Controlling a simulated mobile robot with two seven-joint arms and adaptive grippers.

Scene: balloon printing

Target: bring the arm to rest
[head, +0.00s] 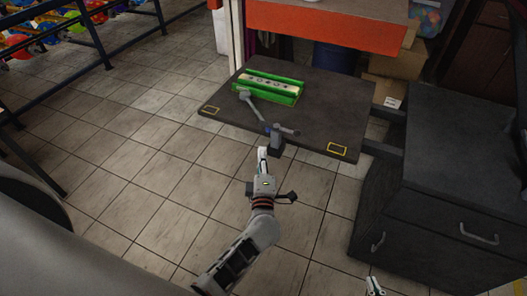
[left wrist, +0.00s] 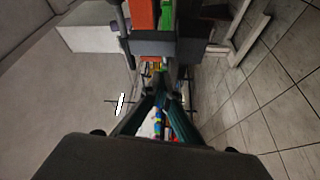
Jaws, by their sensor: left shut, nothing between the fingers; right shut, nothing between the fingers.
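My left gripper (head: 263,158) is shut and empty in the head view. It is in front of the near edge of the dark tabletop (head: 340,110), below a grey clamp-like fixture; whether it touches the edge I cannot tell. In the left wrist view its dark fingers (left wrist: 161,85) come together with nothing visible held between them. Only the tip of my right gripper (head: 374,287) shows at the bottom edge of the head view, over the floor in front of the dark cabinet; it is shut and empty.
A green frame with a pale strip (head: 270,86) and a grey lever (head: 247,101) are on the tabletop. The grey fixture (head: 282,134) sits at its near edge. A dark drawer cabinet (head: 455,180) stands right. Racks of colourful balloons (head: 40,32) are at upper left. Tiled floor is clear at left.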

